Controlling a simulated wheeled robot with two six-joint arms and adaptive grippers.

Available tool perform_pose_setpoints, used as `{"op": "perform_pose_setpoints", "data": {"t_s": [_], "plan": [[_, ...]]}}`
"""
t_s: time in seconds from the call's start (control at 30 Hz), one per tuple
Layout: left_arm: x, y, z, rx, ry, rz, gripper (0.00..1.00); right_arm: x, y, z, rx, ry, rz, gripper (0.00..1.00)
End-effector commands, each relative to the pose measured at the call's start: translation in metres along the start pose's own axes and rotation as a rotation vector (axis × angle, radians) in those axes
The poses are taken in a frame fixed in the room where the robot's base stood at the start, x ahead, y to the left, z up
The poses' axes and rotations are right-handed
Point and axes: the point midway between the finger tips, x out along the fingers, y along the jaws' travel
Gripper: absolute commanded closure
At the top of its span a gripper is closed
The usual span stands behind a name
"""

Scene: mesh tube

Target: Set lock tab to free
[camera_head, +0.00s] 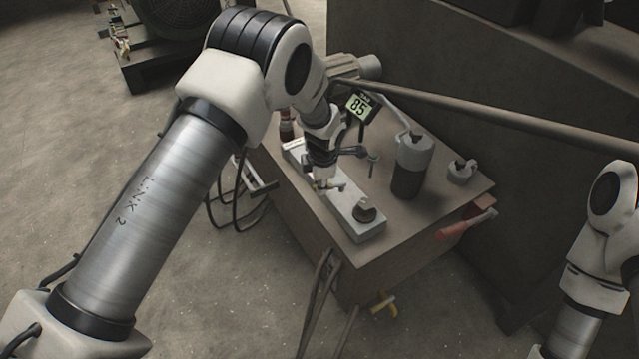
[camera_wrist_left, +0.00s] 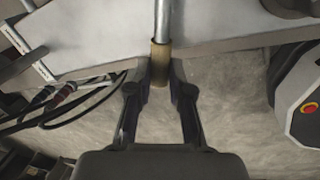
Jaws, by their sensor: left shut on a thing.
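A long pale grey panel (camera_head: 347,219) lies on the bench top, with a dark round knob (camera_head: 365,212) at its near end. My left gripper (camera_head: 325,182) reaches down over the middle of the panel. In the left wrist view its two fingers (camera_wrist_left: 160,80) are shut on the tan sleeve (camera_wrist_left: 160,58) at the end of a metal rod (camera_wrist_left: 162,18). The rod runs up the picture over the panel. I cannot tell for certain whether this rod is the lock tab, nor read any free marking. My right arm shows at the right edge, its gripper out of view.
The bench (camera_head: 440,225) also holds a grey-and-black canister (camera_head: 410,165), a small metal fitting (camera_head: 462,171) and a display (camera_head: 359,106) reading 85. A long bar (camera_head: 500,112) crosses behind. A red handle (camera_head: 466,226) juts from the bench's right side.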

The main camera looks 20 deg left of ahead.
Motion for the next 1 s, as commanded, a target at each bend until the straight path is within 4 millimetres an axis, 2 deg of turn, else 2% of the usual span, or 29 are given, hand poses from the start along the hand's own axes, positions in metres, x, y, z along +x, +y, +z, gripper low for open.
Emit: {"op": "perform_pose_setpoints", "data": {"t_s": [0.03, 0.07, 0.1, 0.47, 0.57, 0.8, 1.0], "plan": [[0.001, -0.001, 0.0, 0.0, 0.001, -0.001, 1.0, 0.0, 0.0, 0.0, 0.0, 0.0, 0.0, 0.6], [0.001, -0.001, 0.0, 0.0, 0.001, -0.001, 0.7, 0.0, 0.0, 0.0, 0.0, 0.0, 0.0, 0.6], [0.001, -0.001, 0.0, 0.0, 0.001, -0.001, 0.55, 0.0, 0.0, 0.0, 0.0, 0.0, 0.0, 0.6], [-0.004, 0.0, 0.0, 0.001, 0.0, 0.001, 0.55, 0.0, 0.0, 0.0, 0.0, 0.0, 0.0, 0.6], [-0.017, 0.001, 0.0, 0.001, 0.0, 0.002, 0.55, 0.0, 0.0, 0.0, 0.0, 0.0, 0.0, 0.6], [-0.078, 0.001, 0.001, 0.001, -0.001, 0.004, 0.55, 0.0, 0.0, 0.0, 0.0, 0.0, 0.0, 0.6], [-0.113, 0.0, 0.0, 0.001, 0.0, 0.001, 0.55, 0.0, 0.0, 0.0, 0.0, 0.0, 0.0, 0.6]]}}
